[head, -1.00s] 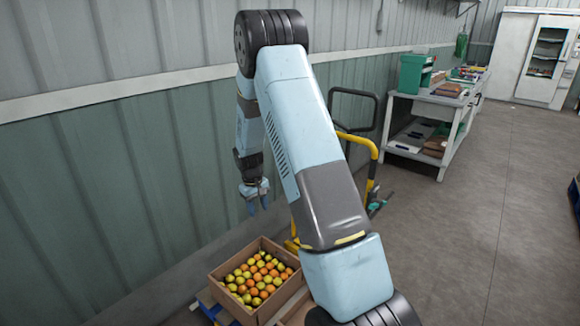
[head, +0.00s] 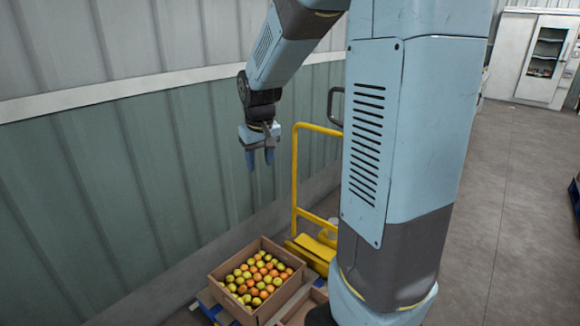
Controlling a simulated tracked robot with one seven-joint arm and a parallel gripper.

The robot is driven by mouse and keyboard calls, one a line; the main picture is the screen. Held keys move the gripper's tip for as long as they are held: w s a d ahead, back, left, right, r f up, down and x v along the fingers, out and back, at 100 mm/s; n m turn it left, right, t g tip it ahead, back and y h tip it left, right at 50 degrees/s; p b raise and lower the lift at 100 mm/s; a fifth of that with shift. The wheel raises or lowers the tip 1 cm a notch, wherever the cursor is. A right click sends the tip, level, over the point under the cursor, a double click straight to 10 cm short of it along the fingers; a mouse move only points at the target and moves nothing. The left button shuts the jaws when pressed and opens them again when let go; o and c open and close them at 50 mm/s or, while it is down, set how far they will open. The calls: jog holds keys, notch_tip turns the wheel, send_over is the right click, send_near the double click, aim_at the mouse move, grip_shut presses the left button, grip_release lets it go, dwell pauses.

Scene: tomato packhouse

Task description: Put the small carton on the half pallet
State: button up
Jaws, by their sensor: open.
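An open brown carton (head: 211,287) full of red, orange and yellow-green tomatoes stands at the bottom centre of the head view. A second brown carton (head: 318,294) is beside it on the right, mostly hidden by my arm. I cannot tell which is the small carton. My gripper (head: 260,164) is open and empty, fingers pointing down, in the air above the tomato carton and apart from it. A blue edge (head: 207,301) shows under the tomato carton. Another blue pallet-like shape (head: 573,198) is cut off at the right edge. I cannot tell which is the half pallet.
A yellow-framed trolley (head: 295,180) stands just behind the cartons, partly behind my arm. The ribbed wall (head: 130,190) runs close along the left. Grey floor (head: 520,220) lies open on the right. A white cabinet (head: 515,58) stands far back.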

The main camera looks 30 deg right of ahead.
jog(key=s+a+r+t, duration=0.1)
jog(key=s+r, duration=0.3)
jog(key=s, duration=0.7)
jog(key=s+a+r+t, duration=0.1)
jog(key=s+r, duration=0.4)
jog(key=s, duration=0.7)
jog(key=shift+a+m+t+y, duration=0.3)
jog(key=shift+a+m+t, duration=0.1)
jog(key=shift+a, duration=0.05)
jog(key=shift+d+r, duration=0.1)
